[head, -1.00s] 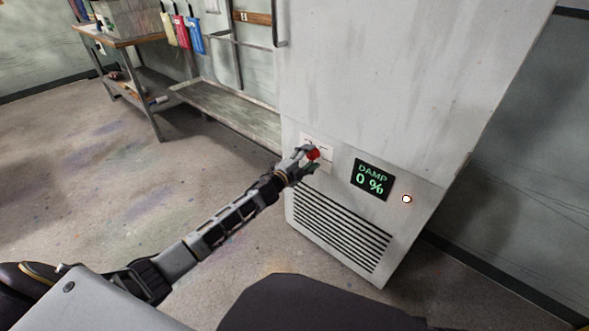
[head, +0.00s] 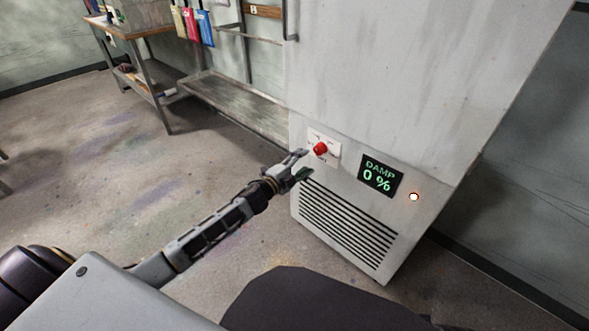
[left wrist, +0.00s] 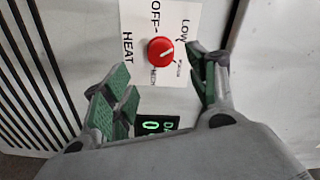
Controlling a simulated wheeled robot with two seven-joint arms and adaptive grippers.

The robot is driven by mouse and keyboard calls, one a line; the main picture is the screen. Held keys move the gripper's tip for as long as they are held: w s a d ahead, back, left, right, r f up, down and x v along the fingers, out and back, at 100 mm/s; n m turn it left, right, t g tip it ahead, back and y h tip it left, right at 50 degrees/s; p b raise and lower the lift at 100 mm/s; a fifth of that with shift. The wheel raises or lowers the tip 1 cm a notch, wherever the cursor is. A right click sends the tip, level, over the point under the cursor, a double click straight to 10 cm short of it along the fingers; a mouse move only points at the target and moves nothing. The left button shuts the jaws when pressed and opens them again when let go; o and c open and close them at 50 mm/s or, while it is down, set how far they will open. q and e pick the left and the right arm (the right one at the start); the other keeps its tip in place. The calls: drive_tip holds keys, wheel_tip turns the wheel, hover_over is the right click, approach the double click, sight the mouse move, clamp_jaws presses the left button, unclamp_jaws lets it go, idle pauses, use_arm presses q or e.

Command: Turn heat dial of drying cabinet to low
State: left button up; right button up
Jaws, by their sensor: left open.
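The drying cabinet (head: 400,90) is a tall pale box. Its red heat dial (head: 320,149) sits on a white label plate low on its front. In the left wrist view the dial (left wrist: 160,52) shows a pale mark that seems to point up and right, towards the LOW side. OFF, LOW and HEAT are legible there; a smaller word is hard to read. My left gripper (head: 303,165) is open and empty, apart from the dial, just below and left of it in the head view. My right gripper is not in view.
A green display (head: 381,176) reads DAMP 0 %, with a small lit lamp (head: 414,197) beside it. Vent slots (head: 345,228) lie below. A workbench (head: 140,30) and a low shelf (head: 235,100) stand behind on the left.

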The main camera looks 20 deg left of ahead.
use_arm(q)
drive_tip(key=shift+v, duration=2)
